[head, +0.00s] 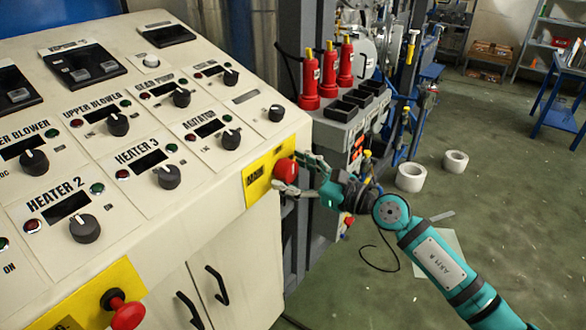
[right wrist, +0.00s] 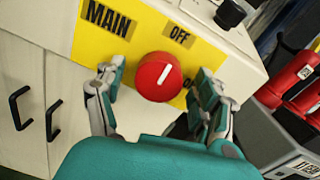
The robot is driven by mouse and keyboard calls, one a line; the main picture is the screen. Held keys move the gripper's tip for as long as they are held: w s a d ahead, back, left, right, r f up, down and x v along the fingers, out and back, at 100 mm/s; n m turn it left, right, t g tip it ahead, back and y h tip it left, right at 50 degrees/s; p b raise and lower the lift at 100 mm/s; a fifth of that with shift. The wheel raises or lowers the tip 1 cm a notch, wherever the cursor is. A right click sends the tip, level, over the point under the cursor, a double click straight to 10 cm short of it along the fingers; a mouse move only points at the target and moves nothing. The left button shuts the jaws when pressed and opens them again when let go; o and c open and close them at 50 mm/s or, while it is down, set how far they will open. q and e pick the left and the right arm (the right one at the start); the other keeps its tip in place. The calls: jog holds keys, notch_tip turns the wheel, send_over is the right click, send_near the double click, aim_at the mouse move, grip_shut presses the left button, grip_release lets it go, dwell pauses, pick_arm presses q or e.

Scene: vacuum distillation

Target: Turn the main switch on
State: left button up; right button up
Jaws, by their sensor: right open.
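The main switch is a round red knob (head: 286,170) on a yellow plate (head: 256,184) at the right end of the control panel's front. In the right wrist view the red knob (right wrist: 159,76) has a white line slanting up to the right. The plate there reads MAIN and OFF, and another label beside the knob is partly hidden. My right gripper (head: 303,176) is at the knob. In the right wrist view my right gripper (right wrist: 158,85) is open, one finger on each side of the knob, with visible gaps. My left gripper is not in view.
The cream control panel (head: 140,205) carries several black knobs. A red emergency button (head: 126,311) sits at its lower front. Red bottle-like parts (head: 328,70) stand on a grey unit behind the gripper. White rolls (head: 411,177) lie on the green floor, which is largely clear at right.

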jog(key=shift+a, duration=0.1)
jog(key=c, duration=1.2)
jog(key=shift+o, duration=0.2)
